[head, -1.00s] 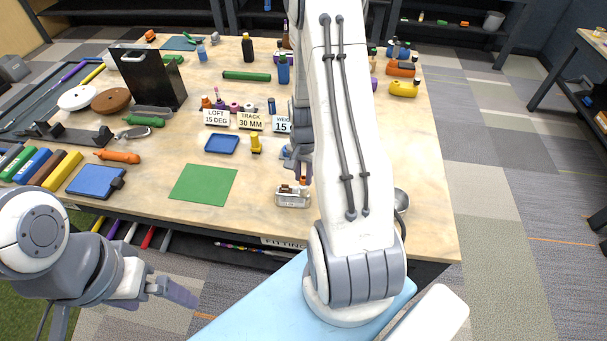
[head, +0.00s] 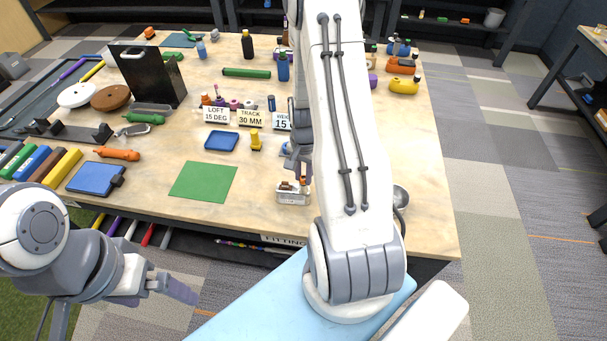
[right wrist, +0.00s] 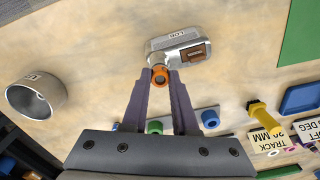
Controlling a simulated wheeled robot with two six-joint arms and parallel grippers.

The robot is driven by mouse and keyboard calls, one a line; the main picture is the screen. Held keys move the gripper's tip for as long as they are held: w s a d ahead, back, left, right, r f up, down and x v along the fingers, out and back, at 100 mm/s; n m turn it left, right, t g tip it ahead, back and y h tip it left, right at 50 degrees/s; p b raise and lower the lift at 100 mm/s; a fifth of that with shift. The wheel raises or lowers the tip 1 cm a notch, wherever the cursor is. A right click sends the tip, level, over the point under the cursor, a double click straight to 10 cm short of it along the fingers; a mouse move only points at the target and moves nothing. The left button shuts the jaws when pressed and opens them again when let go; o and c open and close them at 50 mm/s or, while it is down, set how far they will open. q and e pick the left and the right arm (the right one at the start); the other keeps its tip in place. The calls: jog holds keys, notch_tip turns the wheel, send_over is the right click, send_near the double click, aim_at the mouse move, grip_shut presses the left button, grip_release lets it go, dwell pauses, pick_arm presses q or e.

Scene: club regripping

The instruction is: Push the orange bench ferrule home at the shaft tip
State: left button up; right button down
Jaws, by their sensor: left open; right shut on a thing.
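The orange ferrule (right wrist: 160,75) shows as a small ring in the right wrist view, between the fingertips of my right gripper (right wrist: 160,80). The gripper is shut on it. In the head view the tray (head: 293,199) is near the table's front edge, and my right arm hides part of the gripper. My left gripper (head: 180,288) is open and empty, in front of the table. I cannot make out a shaft tip at the ferrule.
A green mat (head: 203,182) lies left of the tray. A yellow peg (head: 256,140), a blue dish (head: 221,141) and label cards (head: 251,119) stand behind. A silver cup (right wrist: 38,95) stands on the other side. Long rods (head: 70,75) lie at the far left.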

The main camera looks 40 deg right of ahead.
jog(key=shift+f, duration=0.1)
jog(key=c, duration=0.6)
grip_release()
notch_tip(320, 180, up, 10)
jog(key=b, duration=0.2)
jog(key=a+r+n, duration=0.3)
jog(key=a+n, duration=0.2)
jog(key=a, duration=0.6)
jog(key=s+a+r+n+y+b, duration=0.1)
jog(key=s+a+r+n+b, duration=0.2)
jog(key=s+a+n, duration=1.3)
jog(key=a+r, duration=0.1)
jog(key=a, duration=0.3)
jog(key=shift+s, duration=0.15)
